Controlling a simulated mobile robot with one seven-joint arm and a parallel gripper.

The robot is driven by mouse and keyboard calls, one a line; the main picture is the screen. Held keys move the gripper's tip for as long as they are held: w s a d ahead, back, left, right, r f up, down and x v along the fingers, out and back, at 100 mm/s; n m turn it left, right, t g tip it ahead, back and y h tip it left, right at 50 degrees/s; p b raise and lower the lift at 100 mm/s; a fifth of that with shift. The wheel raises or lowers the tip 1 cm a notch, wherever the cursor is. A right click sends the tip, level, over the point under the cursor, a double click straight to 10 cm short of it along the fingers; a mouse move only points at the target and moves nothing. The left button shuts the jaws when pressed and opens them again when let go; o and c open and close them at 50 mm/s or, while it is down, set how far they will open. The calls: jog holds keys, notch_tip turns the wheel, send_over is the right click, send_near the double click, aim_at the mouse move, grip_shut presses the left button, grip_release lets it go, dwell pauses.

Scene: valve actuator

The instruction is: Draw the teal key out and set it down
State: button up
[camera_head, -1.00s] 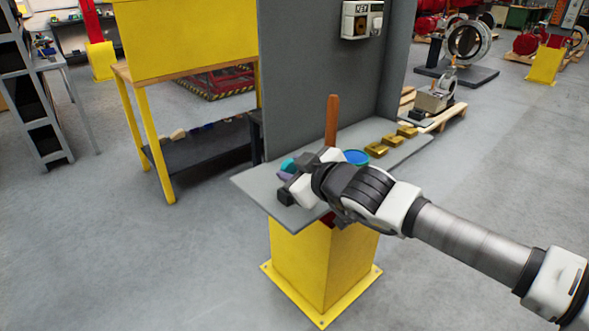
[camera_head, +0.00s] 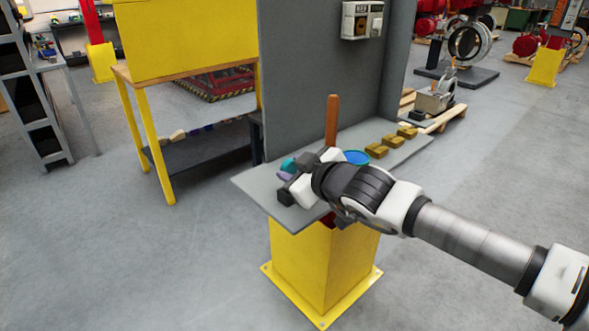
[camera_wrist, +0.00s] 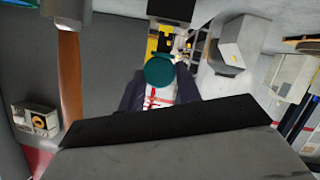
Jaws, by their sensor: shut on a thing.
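The teal key (camera_head: 289,164) shows as a small teal round shape just beyond my gripper (camera_head: 302,178), low over the left end of the grey shelf (camera_head: 262,183). In the wrist view, the round teal head of the key (camera_wrist: 159,70) shows at the tips of my dark fingers (camera_wrist: 158,92). My gripper is shut on the key. The rest of the key is hidden by the fingers, and I cannot tell whether it still sits in a keyhole.
An upright orange-brown handle (camera_head: 332,120) stands close behind my gripper. A blue round dish (camera_head: 356,157) and several brass blocks (camera_head: 376,150) sit to the right. A grey panel with a switch box (camera_head: 362,20) rises behind. The shelf's front left corner is bare.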

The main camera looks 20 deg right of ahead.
jog(key=shift+f+b, duration=1.55)
jog(key=shift+b, duration=0.05)
jog(key=o, duration=1.2)
jog(key=shift+c, duration=0.2)
